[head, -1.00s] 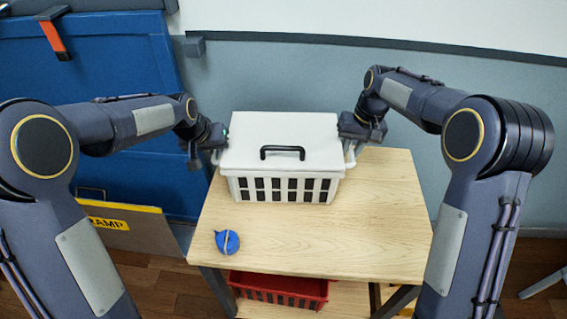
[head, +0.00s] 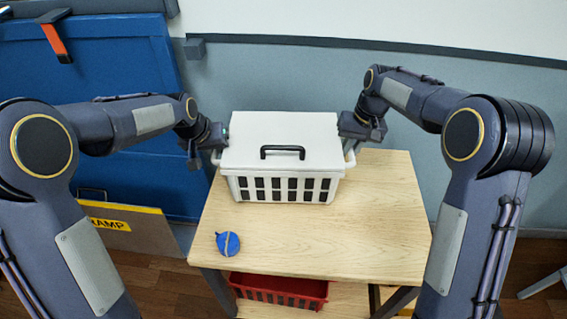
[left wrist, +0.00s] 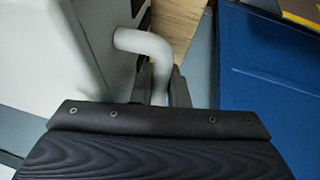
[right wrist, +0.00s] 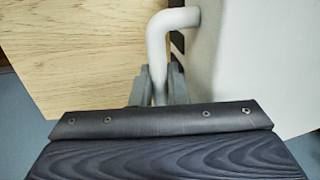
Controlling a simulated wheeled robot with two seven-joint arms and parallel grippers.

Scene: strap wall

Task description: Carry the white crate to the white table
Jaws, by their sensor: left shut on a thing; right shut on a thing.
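The white crate (head: 282,190) has a closed white lid with a black handle and slotted sides. It is at the back of a wooden-topped table (head: 340,235); I cannot tell whether it rests on the top or is just above it. My left gripper (head: 218,143) is shut on the crate's left side handle, a white bar (left wrist: 150,50) in the left wrist view. My right gripper (head: 350,145) is shut on the right side handle, which shows in the right wrist view (right wrist: 158,45). I cannot make out a white table.
A blue strap pouch (head: 228,243) lies on the table's front left. A red basket (head: 280,288) sits on the shelf below. A wall is close behind the table.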

